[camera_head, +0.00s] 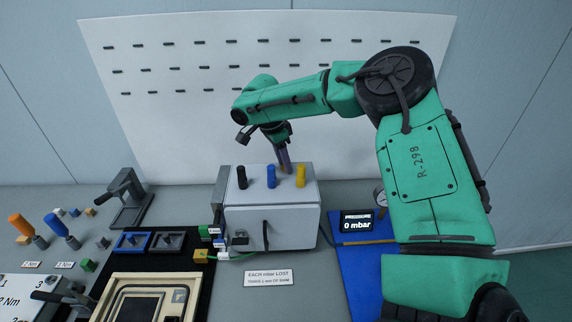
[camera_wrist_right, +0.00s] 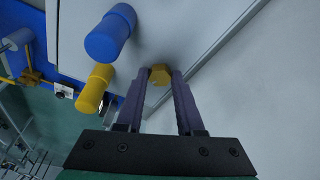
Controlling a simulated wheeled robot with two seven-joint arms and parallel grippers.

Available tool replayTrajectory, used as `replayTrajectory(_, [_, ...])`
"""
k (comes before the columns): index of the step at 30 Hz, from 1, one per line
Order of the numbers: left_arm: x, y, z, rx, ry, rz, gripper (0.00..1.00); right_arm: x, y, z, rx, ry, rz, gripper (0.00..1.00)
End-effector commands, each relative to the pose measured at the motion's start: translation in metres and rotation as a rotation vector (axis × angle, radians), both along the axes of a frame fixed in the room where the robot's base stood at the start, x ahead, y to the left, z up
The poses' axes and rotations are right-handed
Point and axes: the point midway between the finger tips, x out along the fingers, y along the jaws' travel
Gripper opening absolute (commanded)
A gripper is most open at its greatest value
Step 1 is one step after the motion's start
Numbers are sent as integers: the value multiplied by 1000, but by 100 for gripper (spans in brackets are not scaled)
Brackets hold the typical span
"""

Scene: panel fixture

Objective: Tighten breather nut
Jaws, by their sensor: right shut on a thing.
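The breather nut (camera_wrist_right: 159,74) is a brass-yellow hex piece on the pale top face of the box, seen in the right wrist view. My right gripper (camera_wrist_right: 160,84) has its two purple fingers on either side of the nut, closed on it. In the head view my right gripper (camera_head: 285,168) points down behind the blue and yellow knobs at the back of the grey box (camera_head: 275,228). The nut is hidden there. My left gripper is not in view.
Black (camera_head: 242,177), blue (camera_head: 271,176) and yellow (camera_head: 300,176) knobs stand on the box close in front of the gripper. A display reading 0 mbar (camera_head: 357,222) is on a blue panel at right. Tools and trays crowd the left; a white pegboard (camera_head: 180,120) stands behind.

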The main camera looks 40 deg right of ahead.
Motion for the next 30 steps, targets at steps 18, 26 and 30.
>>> replayTrajectory(18, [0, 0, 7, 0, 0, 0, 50, 4, -1, 1, 0, -2, -409, 0])
replayTrajectory(26, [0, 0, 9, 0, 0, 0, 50, 4, -2, 0, 1, -2, -598, 0])
replayTrajectory(30, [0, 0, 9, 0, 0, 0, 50, 4, -2, 0, 1, -3, -596, 56])
